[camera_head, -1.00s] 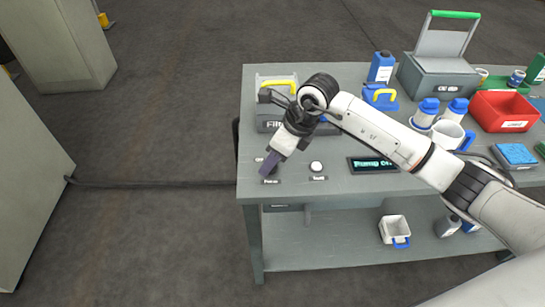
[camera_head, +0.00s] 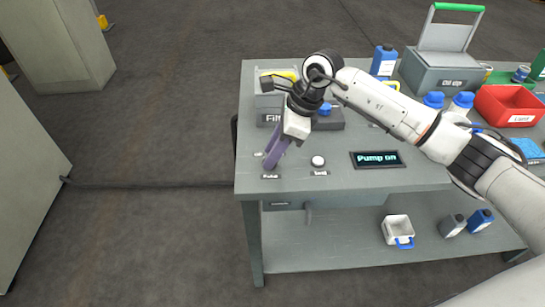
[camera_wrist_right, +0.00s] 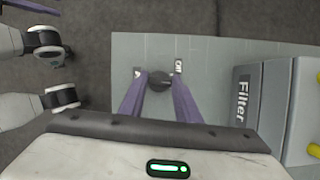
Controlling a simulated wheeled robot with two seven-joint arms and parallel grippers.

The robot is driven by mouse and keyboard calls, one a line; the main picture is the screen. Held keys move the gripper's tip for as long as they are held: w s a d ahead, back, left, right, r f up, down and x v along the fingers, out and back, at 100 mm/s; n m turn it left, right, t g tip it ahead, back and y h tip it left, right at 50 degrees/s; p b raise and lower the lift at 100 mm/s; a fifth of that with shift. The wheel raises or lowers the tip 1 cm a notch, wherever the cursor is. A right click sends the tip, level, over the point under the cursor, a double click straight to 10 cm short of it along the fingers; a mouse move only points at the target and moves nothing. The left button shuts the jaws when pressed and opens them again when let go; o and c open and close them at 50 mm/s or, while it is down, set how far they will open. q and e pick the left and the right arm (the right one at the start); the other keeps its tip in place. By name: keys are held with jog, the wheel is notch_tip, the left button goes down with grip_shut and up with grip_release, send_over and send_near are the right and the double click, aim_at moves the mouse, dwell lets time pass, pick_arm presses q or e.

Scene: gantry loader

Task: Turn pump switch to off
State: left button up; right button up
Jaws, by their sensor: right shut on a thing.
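The pump switch is a small dark knob (camera_wrist_right: 158,82) on the grey bench top, seen in the right wrist view between two small labels; the one on the right reads "Off". My right gripper (camera_head: 269,162) points down at the bench's near left corner, and its purple fingers are shut on the knob, one on each side. In the head view the fingers largely hide the knob. A small display (camera_head: 377,159) on the bench reads "Pump on". My left gripper is not in view in the head view.
A white round button (camera_head: 318,161) sits right of the knob. A grey unit labelled "Filter" (camera_wrist_right: 244,105) with a yellow handle stands close by. A red bin (camera_head: 507,104) and a grey toolbox (camera_head: 440,75) stand further right.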

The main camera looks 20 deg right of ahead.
jog(key=n+b, duration=0.1)
jog(key=n+g+b, duration=0.1)
jog(key=n, duration=0.1)
jog(key=shift+w+f+n+y+b, duration=0.1)
jog(key=shift+w+n+y+b, duration=0.1)
jog(key=shift+n+y+b, duration=0.15)
jog(key=n+g+b, duration=0.1)
jog(key=n, duration=0.1)
jog(key=shift+n+b, duration=0.3)
jog(key=shift+n, duration=0.05)
jog(key=shift+n+g, duration=0.4)
jog(key=shift+r+b, duration=0.2)
jog(key=shift+b, duration=0.1)
jog(key=o, duration=1)
jog(key=shift+o, duration=0.2)
jog(key=v, duration=1)
jog(key=shift+r+p, duration=0.2)
jog(key=shift+p, duration=0.2)
jog(key=shift+w+a, duration=0.1)
jog(key=shift+a, duration=0.05)
